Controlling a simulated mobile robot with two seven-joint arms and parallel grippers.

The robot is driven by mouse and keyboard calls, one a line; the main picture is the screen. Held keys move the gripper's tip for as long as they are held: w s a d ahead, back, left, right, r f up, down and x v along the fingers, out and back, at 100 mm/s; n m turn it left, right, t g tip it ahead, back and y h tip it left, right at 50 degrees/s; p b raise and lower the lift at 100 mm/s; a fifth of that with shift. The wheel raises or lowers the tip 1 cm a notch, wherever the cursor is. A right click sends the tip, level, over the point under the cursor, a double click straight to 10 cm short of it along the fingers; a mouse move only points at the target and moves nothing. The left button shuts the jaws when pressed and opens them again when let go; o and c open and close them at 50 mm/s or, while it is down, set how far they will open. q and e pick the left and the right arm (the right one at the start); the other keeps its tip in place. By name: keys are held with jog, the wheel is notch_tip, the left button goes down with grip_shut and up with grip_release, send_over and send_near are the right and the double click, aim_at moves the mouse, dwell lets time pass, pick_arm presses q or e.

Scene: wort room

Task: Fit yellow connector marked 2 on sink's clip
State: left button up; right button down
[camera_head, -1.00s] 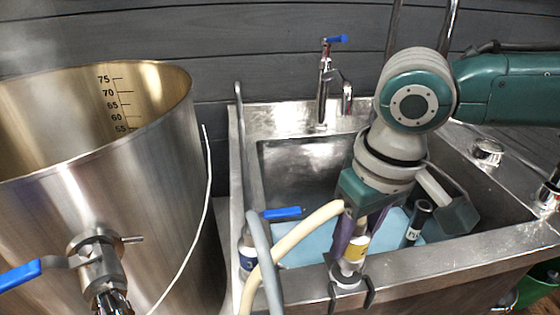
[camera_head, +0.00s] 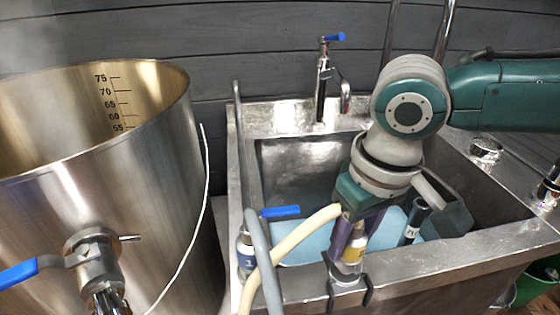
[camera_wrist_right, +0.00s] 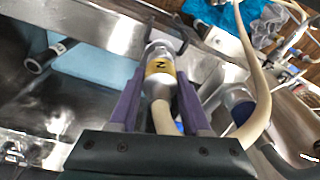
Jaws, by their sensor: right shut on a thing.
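My right gripper (camera_head: 349,238) has its purple fingers shut on the yellow connector (camera_head: 354,250), a silver fitting with a yellow band and a pale hose. In the right wrist view the yellow connector (camera_wrist_right: 160,70) shows a 2 on its band, between the fingers (camera_wrist_right: 158,92). The sink's clip (camera_head: 350,288) is a dark fork on the front rim. The connector's free end is close by it, above it in the head view. In the wrist view the end lies close to the clip's prongs (camera_wrist_right: 180,42); I cannot tell if they touch. My left gripper is not in view.
A blue-banded connector marked 1 (camera_head: 246,252) stands at the sink's left side with a grey hose (camera_head: 263,258). A dark cylinder (camera_head: 415,221) and a light blue sheet (camera_head: 310,246) lie in the sink (camera_head: 300,175). A large steel kettle (camera_head: 110,190) stands left.

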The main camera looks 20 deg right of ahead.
jog(key=shift+f+b, duration=0.5)
jog(key=shift+f, duration=0.35)
jog(key=shift+c, duration=1.4)
grip_release()
